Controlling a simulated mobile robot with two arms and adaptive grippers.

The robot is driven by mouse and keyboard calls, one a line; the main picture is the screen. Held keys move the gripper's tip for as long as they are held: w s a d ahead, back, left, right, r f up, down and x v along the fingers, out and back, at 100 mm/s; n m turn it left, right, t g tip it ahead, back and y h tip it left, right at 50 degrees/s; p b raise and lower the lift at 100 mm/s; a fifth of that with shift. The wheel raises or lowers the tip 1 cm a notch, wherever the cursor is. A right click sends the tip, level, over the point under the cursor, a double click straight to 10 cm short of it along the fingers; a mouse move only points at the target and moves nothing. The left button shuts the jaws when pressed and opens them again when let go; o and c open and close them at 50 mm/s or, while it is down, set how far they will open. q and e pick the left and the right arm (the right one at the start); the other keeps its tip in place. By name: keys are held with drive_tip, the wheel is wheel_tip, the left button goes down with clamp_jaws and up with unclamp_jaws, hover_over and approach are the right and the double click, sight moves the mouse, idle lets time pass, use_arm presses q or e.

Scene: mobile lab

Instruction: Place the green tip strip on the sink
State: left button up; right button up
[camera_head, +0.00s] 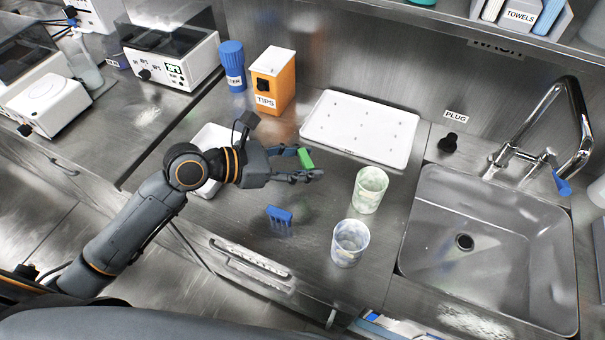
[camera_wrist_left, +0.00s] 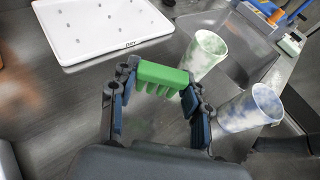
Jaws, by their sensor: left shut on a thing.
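The green tip strip (camera_head: 305,158) is held between the fingers of my left gripper (camera_head: 306,163), above the steel counter. In the left wrist view the green tip strip (camera_wrist_left: 162,74) spans between the two fingertips of my left gripper (camera_wrist_left: 160,84), its teeth pointing toward the palm. The steel sink (camera_head: 480,240) is at the right in the head view, with a dark drain and no objects inside. It shows partly in the left wrist view (camera_wrist_left: 250,50), behind the cups. My right gripper is not in view.
A green-marbled cup (camera_head: 369,190) and a blue-marbled cup (camera_head: 350,243) stand between my left gripper and the sink. A blue tip strip (camera_head: 279,220) is on the counter. A white tray (camera_head: 360,130), an orange tips box (camera_head: 273,80) and a faucet (camera_head: 545,130) are behind.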

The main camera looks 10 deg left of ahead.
sight(302, 163)
use_arm(q)
drive_tip(key=w+f, duration=0.2)
drive_tip(key=shift+a+f, duration=0.3)
drive_tip(key=f, duration=0.2)
drive_tip(key=f+b, duration=0.1)
drive_tip(key=shift+w+a+f+b, duration=0.15)
drive_tip(key=shift+w+f+b, duration=0.15)
drive_tip(key=shift+w+f, duration=0.1)
drive_tip(key=o, duration=0.9)
drive_tip(key=shift+f, duration=0.1)
drive_tip(key=v, duration=1.2)
drive_tip(key=shift+s, duration=0.1)
